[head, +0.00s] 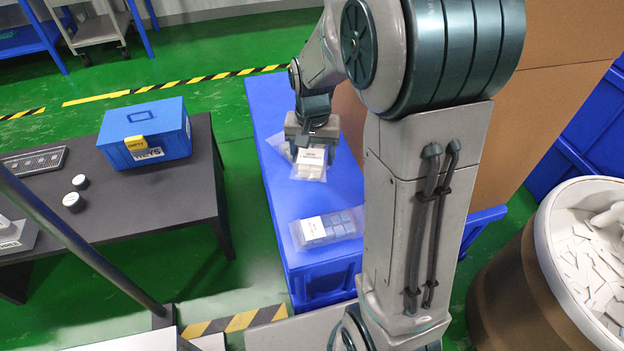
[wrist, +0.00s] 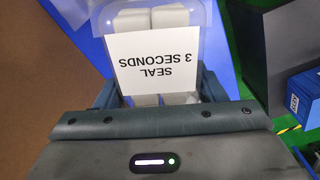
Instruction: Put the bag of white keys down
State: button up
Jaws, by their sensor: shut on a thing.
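The bag of white keys (head: 311,166) is a clear pouch with a white label, hanging from my gripper (head: 312,137) over the far part of the blue surface (head: 283,196). In the wrist view the bag (wrist: 165,62) shows pale keys behind a label reading "SEAL 3 SECONDS", upside down. My gripper (wrist: 165,98) is shut on the bag's near end. I cannot tell whether the bag touches the surface. The near edge of the bag is hidden by the gripper.
A bag of blue-grey keys (head: 328,228) lies nearer on the blue surface. Part of another clear bag (head: 280,146) shows beside my gripper. A dark table (head: 185,190) with a blue box (head: 145,130) stands left. Brown cardboard (head: 565,75) and a drum of white pieces (head: 590,260) are right.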

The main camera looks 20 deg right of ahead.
notch_tip(320, 180, down, 8)
jog(key=shift+r+b, duration=0.15)
jog(key=shift+b, duration=0.95)
jog(key=shift+f+b, duration=0.4)
jog(key=shift+f, duration=0.2)
jog(key=o, duration=1.2)
